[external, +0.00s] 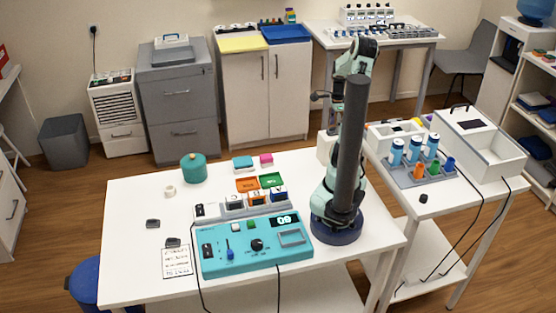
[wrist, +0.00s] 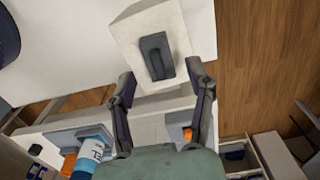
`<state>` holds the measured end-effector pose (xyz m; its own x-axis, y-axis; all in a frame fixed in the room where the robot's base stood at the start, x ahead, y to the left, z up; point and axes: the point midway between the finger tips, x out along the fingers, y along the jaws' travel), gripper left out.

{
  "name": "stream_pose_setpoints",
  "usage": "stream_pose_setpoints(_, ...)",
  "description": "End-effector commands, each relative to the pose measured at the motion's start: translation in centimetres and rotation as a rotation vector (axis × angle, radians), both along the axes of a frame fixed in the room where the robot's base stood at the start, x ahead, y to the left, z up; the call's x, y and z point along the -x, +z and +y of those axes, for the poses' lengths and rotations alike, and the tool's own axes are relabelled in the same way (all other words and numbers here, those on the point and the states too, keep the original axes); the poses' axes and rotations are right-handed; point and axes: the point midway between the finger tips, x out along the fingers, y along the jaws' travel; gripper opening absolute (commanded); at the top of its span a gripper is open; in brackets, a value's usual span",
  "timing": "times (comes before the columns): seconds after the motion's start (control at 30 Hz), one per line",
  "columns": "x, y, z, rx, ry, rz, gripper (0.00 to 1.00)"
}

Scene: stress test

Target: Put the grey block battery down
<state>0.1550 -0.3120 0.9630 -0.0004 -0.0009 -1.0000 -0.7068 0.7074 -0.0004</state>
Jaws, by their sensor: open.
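A dark grey block, which looks like the battery, (wrist: 157,57) lies on top of a white box in the wrist view. The white box (wrist: 133,38) also shows in the external view (external: 325,148), behind my arm at the table's far right edge. My gripper (wrist: 161,70) is open, with its fingers apart on either side of the block's near end; I see no contact. In the external view the fingertips and this block are largely hidden by my arm. Two other small dark blocks (external: 153,223) lie on the left of the white table (external: 130,200).
A teal control panel (external: 255,243) stands at the table's front, with small trays (external: 247,184) behind it. A teal round pot (external: 193,167) stands at the back left.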

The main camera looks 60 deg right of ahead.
Motion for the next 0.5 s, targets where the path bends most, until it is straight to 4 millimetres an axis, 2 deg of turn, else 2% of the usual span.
stream_pose_setpoints(0.3,-0.1,7.4,-0.1,0.006,0.000,-0.002,0.53)
stream_pose_setpoints(0.5,0.0,10.1,0.0,0.002,0.001,-0.001,0.53)
